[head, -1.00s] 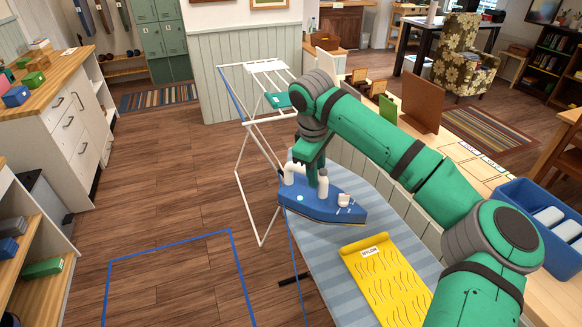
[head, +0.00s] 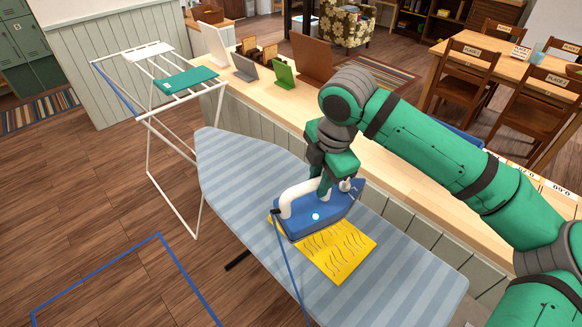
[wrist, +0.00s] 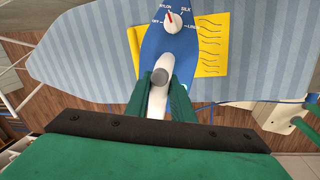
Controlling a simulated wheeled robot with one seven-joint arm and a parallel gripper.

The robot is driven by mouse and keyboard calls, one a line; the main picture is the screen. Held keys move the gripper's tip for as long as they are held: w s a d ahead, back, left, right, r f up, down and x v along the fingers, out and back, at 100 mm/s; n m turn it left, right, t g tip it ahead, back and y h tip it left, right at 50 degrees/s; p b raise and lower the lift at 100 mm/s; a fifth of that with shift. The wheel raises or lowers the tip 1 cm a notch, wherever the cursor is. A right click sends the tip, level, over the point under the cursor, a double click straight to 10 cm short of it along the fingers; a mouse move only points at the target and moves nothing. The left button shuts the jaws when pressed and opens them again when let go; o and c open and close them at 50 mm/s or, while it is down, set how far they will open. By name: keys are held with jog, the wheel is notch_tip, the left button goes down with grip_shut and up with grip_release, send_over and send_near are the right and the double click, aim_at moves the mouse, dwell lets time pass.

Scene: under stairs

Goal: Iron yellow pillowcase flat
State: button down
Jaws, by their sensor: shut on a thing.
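My gripper (head: 328,182) is shut on the white handle of the blue iron (head: 318,217); the handle also shows between the fingers in the wrist view (wrist: 180,103). The iron is over the upper left part of the yellow pillowcase (head: 345,262) and hides part of it. I cannot tell whether its sole touches the cloth. The pillowcase lies on the blue striped ironing board (head: 235,170), with dark wavy wrinkle lines on its visible part. In the wrist view, the iron's dial (wrist: 173,21) has NYLON, SILK, LINEN and OFF marks, its red pointer towards NYLON.
A blue cord (head: 289,262) runs from the iron down over the board's near side. A white drying rack (head: 172,120) with a green cloth (head: 187,80) stands at the left. A wooden counter (head: 290,112) runs behind the board. The board's left end is bare.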

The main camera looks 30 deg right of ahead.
jog(key=s+d+f+n, duration=0.1)
jog(key=s+d+f, duration=0.1)
jog(key=s, duration=0.4)
jog(key=s+d+f+n, duration=0.2)
jog(key=s, duration=0.4)
jog(key=shift+f+y, duration=0.15)
jog(key=shift+y, duration=0.15)
jog(key=shift+w, duration=0.1)
